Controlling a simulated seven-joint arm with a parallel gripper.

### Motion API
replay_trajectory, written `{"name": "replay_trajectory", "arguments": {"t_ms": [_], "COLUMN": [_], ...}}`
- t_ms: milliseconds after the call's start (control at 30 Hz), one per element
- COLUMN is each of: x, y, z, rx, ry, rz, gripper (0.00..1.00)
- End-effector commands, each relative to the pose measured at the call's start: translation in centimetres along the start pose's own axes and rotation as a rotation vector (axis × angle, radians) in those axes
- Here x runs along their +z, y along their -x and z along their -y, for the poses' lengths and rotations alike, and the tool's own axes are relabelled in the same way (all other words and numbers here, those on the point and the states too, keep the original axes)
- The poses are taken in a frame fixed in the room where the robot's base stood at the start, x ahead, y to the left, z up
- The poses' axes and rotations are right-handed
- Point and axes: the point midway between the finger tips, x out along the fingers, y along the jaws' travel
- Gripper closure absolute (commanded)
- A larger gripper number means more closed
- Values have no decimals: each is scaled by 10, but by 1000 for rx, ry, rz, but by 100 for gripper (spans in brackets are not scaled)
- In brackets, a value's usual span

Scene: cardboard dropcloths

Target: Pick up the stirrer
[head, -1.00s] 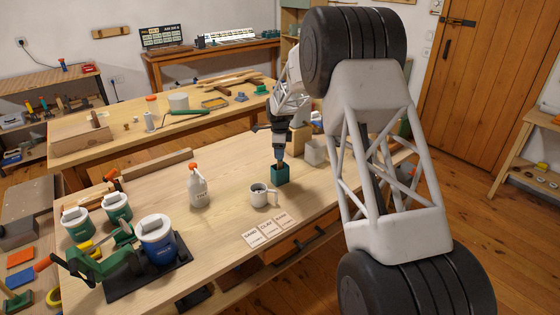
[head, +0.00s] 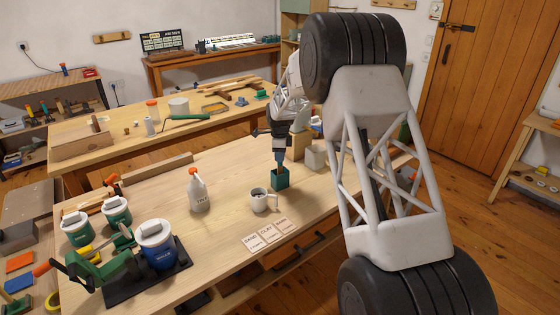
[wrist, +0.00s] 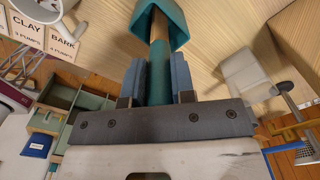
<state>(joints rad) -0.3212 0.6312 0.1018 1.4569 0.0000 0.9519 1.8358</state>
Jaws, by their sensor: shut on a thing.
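The stirrer shows in the wrist view as a stick with a wooden shaft (wrist: 159,53) and a teal end between the fingers. My gripper (wrist: 160,70) is shut on the teal end, with one blue-grey finger on each side. The shaft runs into the mouth of a teal square holder (wrist: 173,12), and its far end is hidden inside. In the head view my gripper (head: 280,160) points down just above the teal holder (head: 280,181), which stands on the near bench. The stirrer is too small to make out there.
A pale mug (head: 261,202) stands left of the holder, and a light square cup (head: 315,156) behind it to the right. Labelled cards (head: 266,235) lie at the front edge. The bench between is clear.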

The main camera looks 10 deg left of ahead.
Motion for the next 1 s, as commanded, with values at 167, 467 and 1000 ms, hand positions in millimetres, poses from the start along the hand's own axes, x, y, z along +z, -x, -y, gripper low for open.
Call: {"name": "replay_trajectory", "arguments": {"t_ms": [167, 467, 1000], "x": [0, 0, 0], "y": [8, 43, 99], "z": [0, 0, 0], "rx": [-2, -2, 0], "ry": [0, 0, 0], "rz": [0, 1, 0], "gripper": [100, 100, 100]}}
